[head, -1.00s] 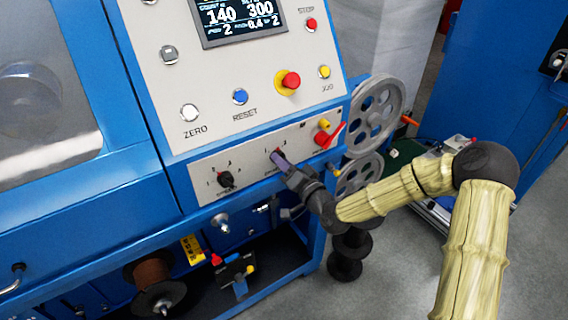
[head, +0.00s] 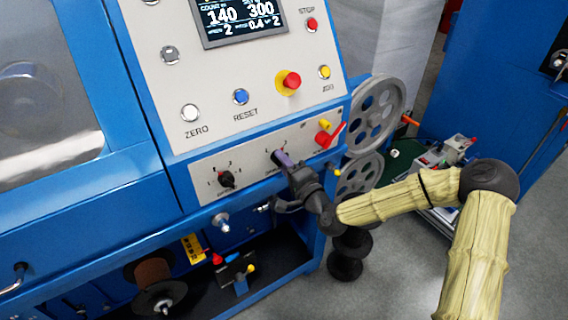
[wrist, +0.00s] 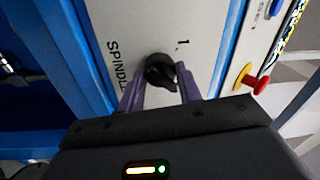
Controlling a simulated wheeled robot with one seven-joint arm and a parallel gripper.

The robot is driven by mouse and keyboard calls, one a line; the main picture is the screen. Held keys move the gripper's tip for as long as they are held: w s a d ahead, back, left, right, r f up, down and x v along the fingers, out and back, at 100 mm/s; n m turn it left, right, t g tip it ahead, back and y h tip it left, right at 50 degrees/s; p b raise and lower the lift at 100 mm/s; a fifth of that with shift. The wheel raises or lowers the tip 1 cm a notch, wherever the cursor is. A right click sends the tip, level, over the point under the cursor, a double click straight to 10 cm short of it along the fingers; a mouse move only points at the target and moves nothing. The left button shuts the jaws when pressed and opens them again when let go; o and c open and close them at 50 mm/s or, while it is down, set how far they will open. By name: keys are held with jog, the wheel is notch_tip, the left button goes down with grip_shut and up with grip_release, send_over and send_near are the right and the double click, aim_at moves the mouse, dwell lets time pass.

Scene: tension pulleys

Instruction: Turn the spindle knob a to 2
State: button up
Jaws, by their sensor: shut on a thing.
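The spindle knob (wrist: 160,71) is black and sits on the grey panel, with "SPINDLE" lettering on its left and a "1" mark above right in the wrist view. The "2" mark cannot be made out there. My gripper (wrist: 160,90) has its purple fingers on either side of the knob, shut on it. In the head view my gripper (head: 282,160) reaches the panel from the lower right, and its fingers hide most of the knob.
Another black selector knob (head: 227,179) is to the left on the same panel. Grey pulleys (head: 375,115) stand beyond the panel's right edge. A red button (head: 290,80) is above.

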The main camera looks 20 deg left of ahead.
jog(key=shift+f, duration=0.1)
jog(key=o, duration=1)
jog(key=p+v, duration=0.8)
jog(key=v, duration=0.9)
jog(key=shift+d+p, duration=0.2)
jog(key=shift+p, duration=0.15)
